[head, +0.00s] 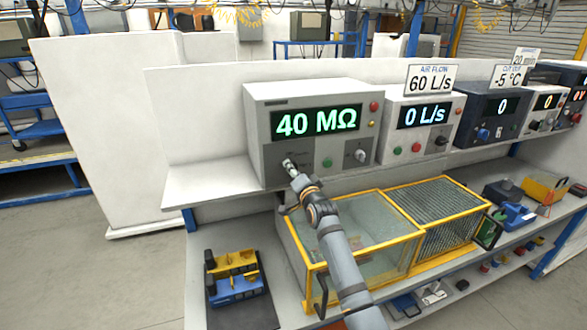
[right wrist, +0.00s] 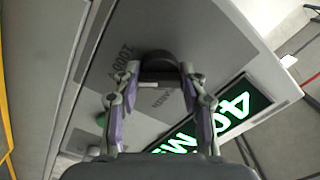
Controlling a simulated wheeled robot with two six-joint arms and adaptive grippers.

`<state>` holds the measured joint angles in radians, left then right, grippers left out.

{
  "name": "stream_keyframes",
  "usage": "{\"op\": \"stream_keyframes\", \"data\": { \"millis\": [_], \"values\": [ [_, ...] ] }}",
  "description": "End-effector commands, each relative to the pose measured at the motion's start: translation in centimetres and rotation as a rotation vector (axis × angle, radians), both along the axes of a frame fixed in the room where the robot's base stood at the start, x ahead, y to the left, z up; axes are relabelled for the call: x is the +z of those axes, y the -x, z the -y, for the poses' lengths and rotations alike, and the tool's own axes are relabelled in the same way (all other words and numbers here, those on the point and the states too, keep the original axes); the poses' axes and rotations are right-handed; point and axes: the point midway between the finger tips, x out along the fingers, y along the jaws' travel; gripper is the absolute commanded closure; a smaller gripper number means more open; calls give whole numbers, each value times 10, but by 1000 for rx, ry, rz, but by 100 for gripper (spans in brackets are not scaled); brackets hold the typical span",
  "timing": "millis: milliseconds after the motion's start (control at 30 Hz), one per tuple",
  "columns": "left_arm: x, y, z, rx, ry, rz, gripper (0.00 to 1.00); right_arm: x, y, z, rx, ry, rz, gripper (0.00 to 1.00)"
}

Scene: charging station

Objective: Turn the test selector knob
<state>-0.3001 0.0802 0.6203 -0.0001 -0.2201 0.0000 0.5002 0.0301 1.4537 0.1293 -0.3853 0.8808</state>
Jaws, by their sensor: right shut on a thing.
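The tester (head: 262,105) is a grey box on the shelf with a green display (head: 316,122) reading 40 MΩ. My right gripper (head: 289,164) is at the lower left of its front panel. In the right wrist view, my right gripper (right wrist: 160,78) has its two fingers on either side of a dark round selector knob (right wrist: 158,60), shut on it. Printed markings, partly readable as 1000V, surround the knob. In the head view my gripper hides the knob. My left gripper is not in view.
A second knob (head: 361,156) and a green button (head: 327,163) are on the same panel, right of my gripper. More instruments stand rightward, including a 0 L/s unit (head: 396,120). Below are a yellow-framed glass box (head: 350,225) and a blue-yellow device (head: 234,277).

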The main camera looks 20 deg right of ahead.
Motion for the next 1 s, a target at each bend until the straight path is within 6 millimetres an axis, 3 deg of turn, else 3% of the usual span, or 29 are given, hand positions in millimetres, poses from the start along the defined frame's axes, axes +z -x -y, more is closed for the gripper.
{"op": "stream_keyframes", "data": {
  "millis": [733,767,900,1000],
  "values": [
    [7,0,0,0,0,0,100,0,0,0,0,-91,-3,89],
    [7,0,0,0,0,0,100,0,0,0,0,-91,-3,57],
    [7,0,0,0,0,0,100,0,0,0,0,-90,-3,38],
    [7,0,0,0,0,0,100,0,0,0,0,-89,-3,35]
  ]
}}
